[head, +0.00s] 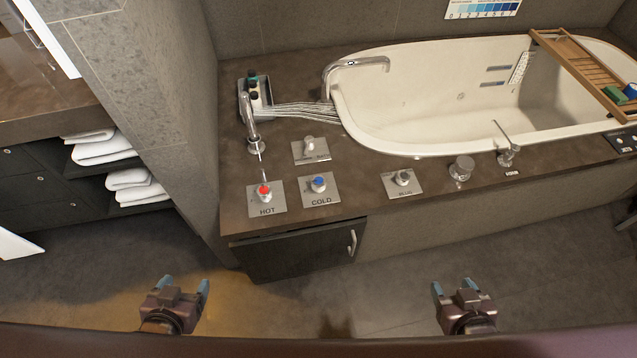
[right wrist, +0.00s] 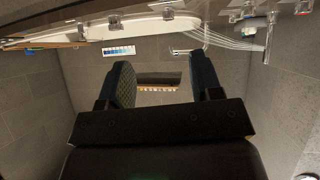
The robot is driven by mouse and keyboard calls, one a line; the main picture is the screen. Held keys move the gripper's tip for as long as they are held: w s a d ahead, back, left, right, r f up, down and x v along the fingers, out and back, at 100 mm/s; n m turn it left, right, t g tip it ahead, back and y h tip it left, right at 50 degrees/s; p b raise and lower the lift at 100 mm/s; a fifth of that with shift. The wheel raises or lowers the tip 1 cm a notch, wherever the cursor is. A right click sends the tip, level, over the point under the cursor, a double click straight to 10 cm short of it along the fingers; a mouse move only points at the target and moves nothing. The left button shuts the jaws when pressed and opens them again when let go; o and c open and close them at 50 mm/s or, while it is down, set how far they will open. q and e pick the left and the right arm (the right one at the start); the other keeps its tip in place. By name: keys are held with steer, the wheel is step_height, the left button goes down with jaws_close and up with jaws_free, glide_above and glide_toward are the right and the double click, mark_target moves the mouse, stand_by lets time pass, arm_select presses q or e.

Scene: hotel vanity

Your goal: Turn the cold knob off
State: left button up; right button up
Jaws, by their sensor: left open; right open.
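The cold knob (head: 319,183) has a blue cap and sits on a metal plate labelled COLD (head: 321,201) near the front edge of the tub deck. The hot knob (head: 264,192) has a red cap and sits on its own plate just to the left. My left gripper (head: 182,284) is open and empty, low in front of the deck and left of the cold knob. My right gripper (head: 451,287) is open and empty, low and to the right of it. In the right wrist view its two fingers (right wrist: 163,85) are apart with nothing between them. Neither gripper touches a knob.
A plug control (head: 403,178) and another knob (head: 461,168) are to the right. A cabinet door with a handle (head: 352,242) is below the deck. The floor in front is clear.

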steer(key=shift+w+r, duration=0.15)
steer(key=shift+w, duration=0.2)
